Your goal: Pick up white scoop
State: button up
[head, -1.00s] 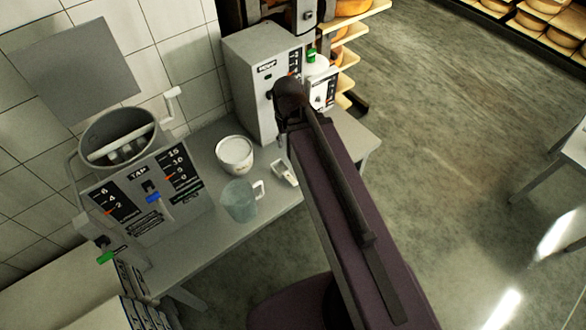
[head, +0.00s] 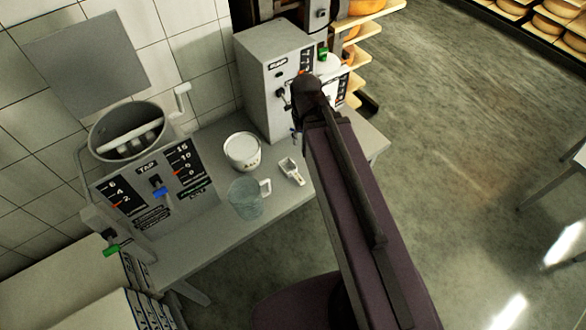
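The white scoop (head: 291,171) lies on the grey table (head: 215,234) near its front edge, to the right of a clear jug and a white tub. It looks empty, and nothing touches it in view. My arm reaches up from the bottom right and passes just right of the scoop. Its dark end joint is in front of the grey machine at the back. My gripper cannot be made out; the arm seems to hide it.
A clear jug (head: 246,199) and a white tub (head: 242,152) stand left of the scoop. A grey machine marked TAP (head: 160,205) stands at the left and another grey machine (head: 268,75) at the back. Open floor (head: 450,130) is to the right.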

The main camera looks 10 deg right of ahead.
aim_at(287, 166)
jog(key=k, duration=1)
jog(key=z, duration=1.4)
jog(key=i, duration=0.35)
jog(key=u, duration=0.45)
